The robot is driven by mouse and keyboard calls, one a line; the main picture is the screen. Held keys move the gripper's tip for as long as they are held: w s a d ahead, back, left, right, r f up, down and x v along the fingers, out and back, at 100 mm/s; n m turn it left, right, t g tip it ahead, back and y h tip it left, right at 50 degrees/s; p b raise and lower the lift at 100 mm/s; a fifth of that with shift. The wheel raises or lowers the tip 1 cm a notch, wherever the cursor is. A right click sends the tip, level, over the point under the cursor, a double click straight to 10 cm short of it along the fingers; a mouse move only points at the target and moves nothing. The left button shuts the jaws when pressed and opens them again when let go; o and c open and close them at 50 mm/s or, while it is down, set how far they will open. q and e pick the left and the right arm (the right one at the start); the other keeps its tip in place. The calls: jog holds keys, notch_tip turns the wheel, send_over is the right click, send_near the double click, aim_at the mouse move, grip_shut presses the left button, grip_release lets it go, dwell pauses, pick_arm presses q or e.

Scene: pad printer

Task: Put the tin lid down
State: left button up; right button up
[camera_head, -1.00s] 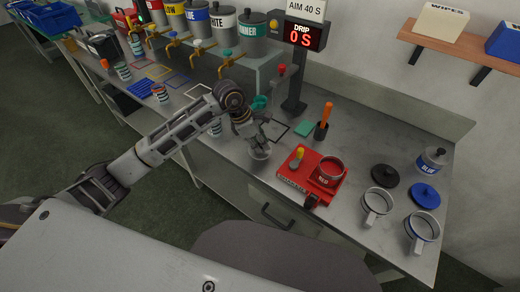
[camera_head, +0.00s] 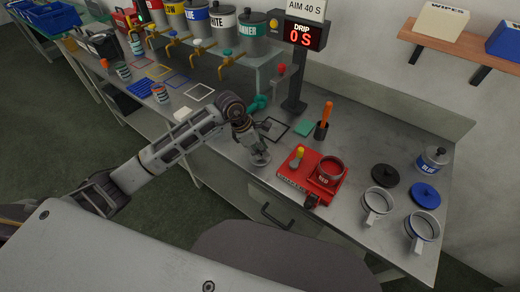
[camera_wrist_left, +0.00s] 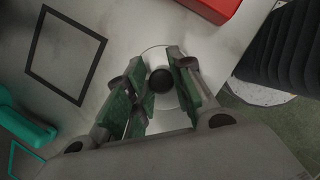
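The tin lid (camera_wrist_left: 184,118) is a pale round disc with a dark knob (camera_wrist_left: 160,80), seen from above in the left wrist view. In the head view the lid (camera_head: 261,160) lies low at the bench's front edge, left of the red tray, and appears to rest on the bench. My left gripper (camera_wrist_left: 157,72) is right over it, its green-padded fingers on either side of the knob. The fingers look spread, with a small gap at the knob's left. The gripper (camera_head: 257,150) partly hides the lid in the head view. My right gripper is not in view.
A red tray (camera_head: 323,193) with a red tin stands close on the right. A black square outline (camera_wrist_left: 65,55) is marked on the bench. A cup with an orange-handled tool (camera_head: 322,130) stands behind. Two mugs (camera_head: 376,205) and a blue lid (camera_head: 425,195) are farther right.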

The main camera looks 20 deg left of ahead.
pick_arm(q)
jog(key=o, duration=0.3)
jog(key=shift+o, duration=0.2)
jog(key=shift+r, duration=0.1)
jog(key=shift+a+r, duration=0.2)
jog(key=shift+r, duration=0.35)
jog(key=v, duration=1.1)
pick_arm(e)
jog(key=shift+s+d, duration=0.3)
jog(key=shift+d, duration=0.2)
pick_arm(q)
jog(key=shift+s, duration=0.1)
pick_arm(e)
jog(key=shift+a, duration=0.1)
